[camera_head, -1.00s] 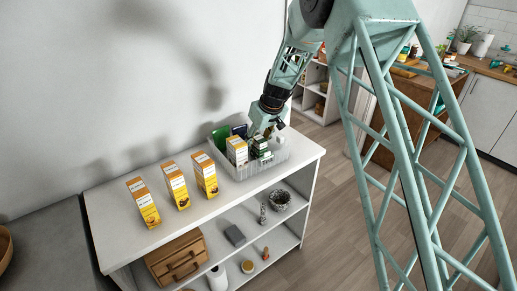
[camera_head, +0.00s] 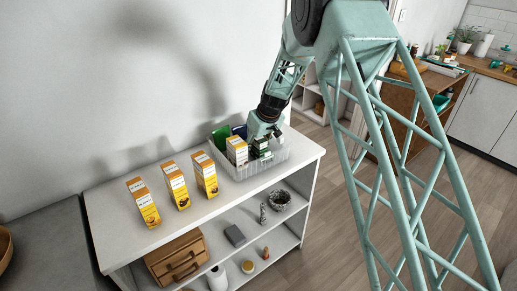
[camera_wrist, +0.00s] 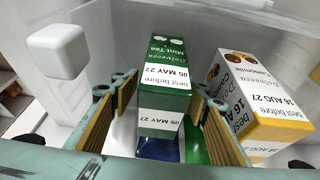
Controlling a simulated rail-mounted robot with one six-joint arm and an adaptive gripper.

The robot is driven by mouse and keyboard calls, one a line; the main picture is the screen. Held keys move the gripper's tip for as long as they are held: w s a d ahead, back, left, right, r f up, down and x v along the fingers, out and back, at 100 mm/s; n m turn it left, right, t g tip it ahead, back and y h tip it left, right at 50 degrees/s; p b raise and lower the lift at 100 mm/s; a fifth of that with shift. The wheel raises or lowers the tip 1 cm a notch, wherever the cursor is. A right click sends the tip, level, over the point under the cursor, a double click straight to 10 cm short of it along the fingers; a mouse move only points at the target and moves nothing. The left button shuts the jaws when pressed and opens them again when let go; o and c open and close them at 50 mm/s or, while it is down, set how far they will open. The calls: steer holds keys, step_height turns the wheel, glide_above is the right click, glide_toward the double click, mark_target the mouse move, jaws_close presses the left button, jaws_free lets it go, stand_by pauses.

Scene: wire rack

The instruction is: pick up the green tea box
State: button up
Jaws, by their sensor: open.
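The green tea box (camera_wrist: 165,72) stands upright in the wrist view, with white "Mint Tea" and date labels. My gripper (camera_wrist: 163,95) is open, with one finger on each side of this box; whether the pads touch it I cannot tell. In the head view the green tea box (camera_head: 260,148) is in the clear bin (camera_head: 243,173) on the shelf top, partly hidden by my gripper (camera_head: 264,138), which reaches down from above.
A yellow chamomile box (camera_wrist: 262,98) stands close right of the green box. A white block (camera_wrist: 57,51) is at left in the wrist view. Green (camera_head: 221,138) and blue items (camera_head: 239,131) sit at the bin's back. Three yellow boxes (camera_head: 177,186) stand left on the shelf top.

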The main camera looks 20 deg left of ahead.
steer(key=c, duration=0.9)
steer(key=shift+c, duration=0.2)
steer(key=shift+r, duration=0.15)
steer(key=shift+r, duration=4.9)
